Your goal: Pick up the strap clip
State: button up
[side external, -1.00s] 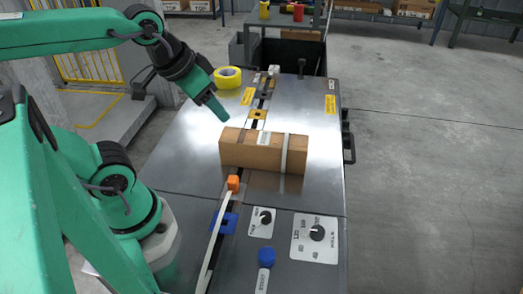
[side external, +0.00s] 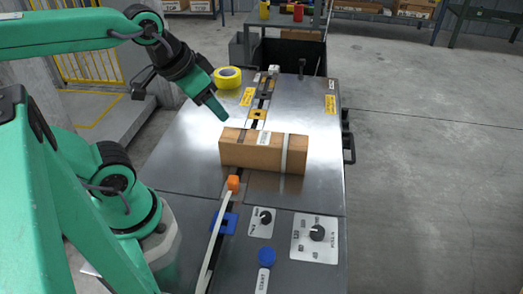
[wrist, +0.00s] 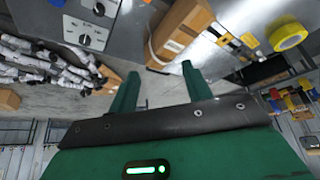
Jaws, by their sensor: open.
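A small orange block (side external: 233,183), which looks like the strap clip, sits at the far end of a white strap (side external: 214,240) on the bench, just in front of the cardboard box. I cannot make it out in the wrist view. My gripper (side external: 220,111) hangs in the air above and behind the box's left end, pointing down and to the right. In the wrist view my gripper (wrist: 160,86) has its two green fingers well apart, with nothing between them.
The cardboard box (side external: 255,157), with a light band around it, lies across the steel bench (side external: 315,175). Yellow tape (side external: 228,77) lies at the back left. Control knobs (side external: 317,234) and a blue button (side external: 266,256) are at the front.

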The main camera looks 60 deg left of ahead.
jog(key=n+g, duration=0.5)
jog(key=n, duration=0.3)
send_over(233, 179)
notch_tip(233, 179, down, 15)
jog(key=shift+w+f, duration=0.1)
jog(key=shift+f, duration=0.05)
jog(key=shift+f+n+g, duration=0.3)
jog(key=shift+f+n, duration=0.2)
jog(key=shift+f, duration=0.2)
jog(key=shift+f, duration=0.15)
jog(key=shift+f, duration=1.15)
jog(key=shift+f, duration=2.6)
